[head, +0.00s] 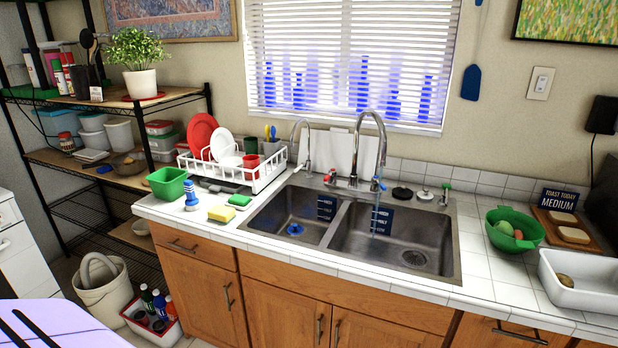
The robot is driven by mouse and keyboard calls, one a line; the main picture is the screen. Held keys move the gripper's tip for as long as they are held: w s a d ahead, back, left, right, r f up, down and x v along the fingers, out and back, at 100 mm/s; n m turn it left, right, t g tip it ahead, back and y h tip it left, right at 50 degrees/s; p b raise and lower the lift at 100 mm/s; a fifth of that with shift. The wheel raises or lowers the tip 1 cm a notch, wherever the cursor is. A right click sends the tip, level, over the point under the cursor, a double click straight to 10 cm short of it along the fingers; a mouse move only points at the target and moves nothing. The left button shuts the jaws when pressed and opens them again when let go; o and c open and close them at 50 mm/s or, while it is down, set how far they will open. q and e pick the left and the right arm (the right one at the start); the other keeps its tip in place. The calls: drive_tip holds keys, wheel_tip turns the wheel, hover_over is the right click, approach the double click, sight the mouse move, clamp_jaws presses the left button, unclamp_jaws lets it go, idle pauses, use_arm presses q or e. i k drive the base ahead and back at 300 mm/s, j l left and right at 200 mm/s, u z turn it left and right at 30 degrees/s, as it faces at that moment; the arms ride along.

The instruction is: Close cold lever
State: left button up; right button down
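The blue cold lever (377,184) sits on the right side of the base of the tall curved metal faucet (370,118), behind the double sink (340,268). It is small here, and I cannot tell its exact angle. A red lever (330,178) sits on the faucet's left side. A thin bluish stream of water (374,217) seems to run down into the right basin. Neither of my grippers shows in the head view.
A green colander (514,230) and white tray (584,282) stand right. The tiled counter front (330,291) is clear.

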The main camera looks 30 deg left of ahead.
sight(375, 179)
drive_tip(key=i+u, duration=0.45)
drive_tip(key=i+l+u, duration=0.15)
drive_tip(key=i+u, duration=0.25)
drive_tip(key=i+l, duration=0.3)
drive_tip(key=k+j, duration=0.2)
drive_tip(key=k, duration=0.15)
drive_tip(key=k+j, duration=0.2)
drive_tip(key=k, duration=0.15)
